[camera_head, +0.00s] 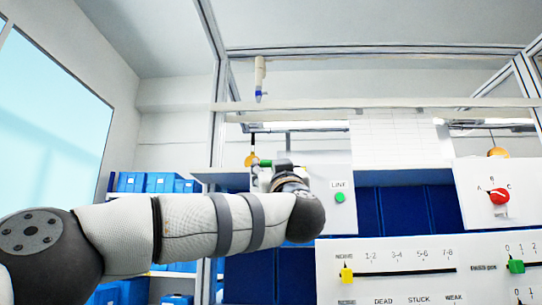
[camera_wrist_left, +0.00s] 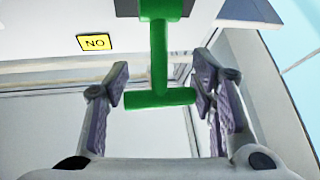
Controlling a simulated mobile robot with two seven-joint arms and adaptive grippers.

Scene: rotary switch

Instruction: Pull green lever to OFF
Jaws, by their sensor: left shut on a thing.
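The green lever (camera_wrist_left: 159,62) is a T shape in the left wrist view. Its stem comes down from a dark mount at the top edge, and its crossbar lies between the fingers of my left gripper (camera_wrist_left: 162,92). A yellow label (camera_wrist_left: 95,42) beside the lever shows letters that read "NO" in this view. In the head view a bit of green (camera_head: 264,163) shows at my left gripper (camera_head: 274,172); the wrist hides much of the lever's panel. My right gripper is not in view.
A red rotary knob (camera_head: 498,196) is on a panel at far right. A slider panel with a yellow slider (camera_head: 347,274) stands below. Blue bins (camera_head: 160,182) fill shelves behind.

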